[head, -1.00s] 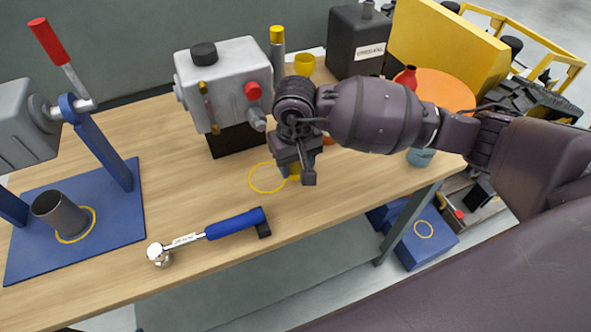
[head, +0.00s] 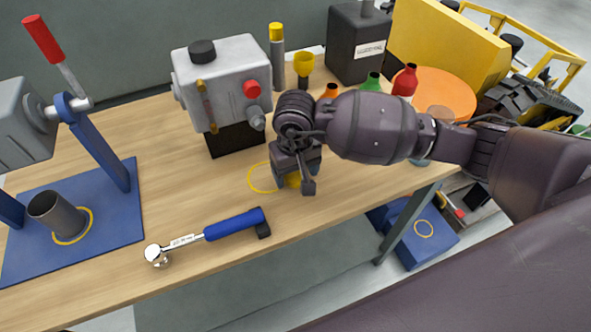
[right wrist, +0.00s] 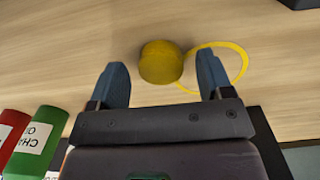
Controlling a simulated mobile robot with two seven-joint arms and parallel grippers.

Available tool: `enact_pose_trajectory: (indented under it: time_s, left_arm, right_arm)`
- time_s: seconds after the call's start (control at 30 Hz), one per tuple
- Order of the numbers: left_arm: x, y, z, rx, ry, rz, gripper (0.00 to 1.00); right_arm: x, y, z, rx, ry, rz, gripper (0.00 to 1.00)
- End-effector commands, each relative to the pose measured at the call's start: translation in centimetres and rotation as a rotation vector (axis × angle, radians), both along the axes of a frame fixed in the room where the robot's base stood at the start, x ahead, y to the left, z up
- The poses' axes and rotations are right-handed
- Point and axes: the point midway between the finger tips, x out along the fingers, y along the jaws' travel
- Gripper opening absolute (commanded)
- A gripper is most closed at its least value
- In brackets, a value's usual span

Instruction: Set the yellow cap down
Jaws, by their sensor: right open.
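The yellow cap (right wrist: 160,63) is a short round piece on the wooden table in the right wrist view. It sits between and just beyond the spread fingertips of my right gripper (right wrist: 163,78), with a gap on each side. A yellow ring (right wrist: 244,70) is marked on the table; the cap is at its edge, mostly outside it. In the head view my right gripper (head: 294,186) is low over the table, right of the yellow ring (head: 251,183), and partly hides the yellow cap (head: 292,181). My left gripper is out of view.
A grey machine box (head: 222,85) stands behind the ring. A blue-handled wrench (head: 210,232) lies in front. A blue press base (head: 110,230) is at left. The table between wrench and ring is bare.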

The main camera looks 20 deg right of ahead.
Motion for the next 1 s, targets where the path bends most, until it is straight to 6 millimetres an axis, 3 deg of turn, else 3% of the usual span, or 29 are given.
enact_pose_trajectory:
  time_s: [0.27, 0.7, 1.0]
  left_arm:
    - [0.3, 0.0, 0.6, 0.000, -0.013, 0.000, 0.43]
    - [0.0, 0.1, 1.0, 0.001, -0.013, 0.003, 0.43]
    - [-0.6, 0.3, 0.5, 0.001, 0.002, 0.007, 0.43]
  right_arm:
    - [0.1, 0.0, 1.4, 0.000, -0.004, 0.001, 0.73]
    - [0.2, 0.0, 9.4, 0.000, -0.004, 0.001, 0.73]
    - [0.2, 0.1, 12.2, 0.000, -0.001, 0.000, 0.73]
